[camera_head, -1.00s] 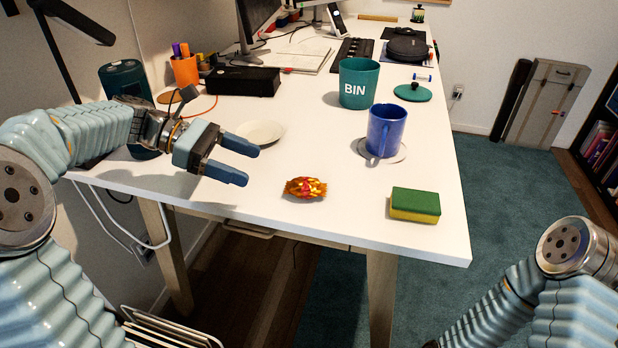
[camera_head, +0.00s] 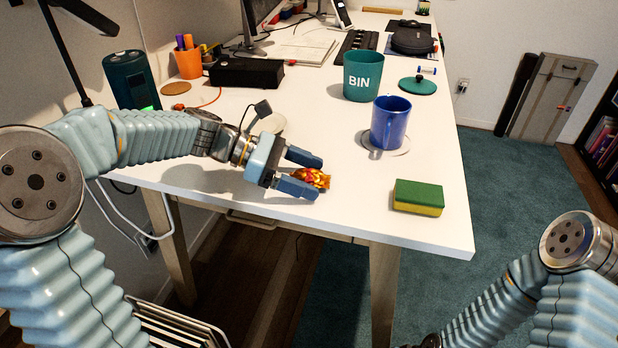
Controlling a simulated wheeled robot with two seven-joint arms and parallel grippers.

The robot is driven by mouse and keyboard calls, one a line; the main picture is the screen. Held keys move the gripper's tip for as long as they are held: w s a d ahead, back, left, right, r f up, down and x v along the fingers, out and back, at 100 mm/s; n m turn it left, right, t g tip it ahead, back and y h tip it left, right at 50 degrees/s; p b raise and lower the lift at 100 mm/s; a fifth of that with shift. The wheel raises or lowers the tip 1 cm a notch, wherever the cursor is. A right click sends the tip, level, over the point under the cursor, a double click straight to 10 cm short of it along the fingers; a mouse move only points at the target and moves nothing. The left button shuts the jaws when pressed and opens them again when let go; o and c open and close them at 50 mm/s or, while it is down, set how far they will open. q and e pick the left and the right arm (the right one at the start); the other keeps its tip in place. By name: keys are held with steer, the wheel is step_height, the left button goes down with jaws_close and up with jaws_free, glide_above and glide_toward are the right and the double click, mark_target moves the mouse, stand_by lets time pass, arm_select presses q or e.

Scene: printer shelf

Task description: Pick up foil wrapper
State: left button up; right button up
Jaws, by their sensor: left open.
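The foil wrapper (camera_head: 314,178) is a crumpled orange, red and yellow piece near the front edge of the white desk. My left gripper (camera_head: 312,176) is open, with its two blue fingers on either side of the wrapper. The fingers hide part of it; I cannot tell whether they touch it. My right arm shows at the lower right, but its gripper is out of view.
A green and yellow sponge (camera_head: 418,197) lies to the right. The desk front (camera_head: 350,215) is clear.

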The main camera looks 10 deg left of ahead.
arm_select(q)
steer(key=c, duration=1)
steer(key=shift+r, duration=0.1)
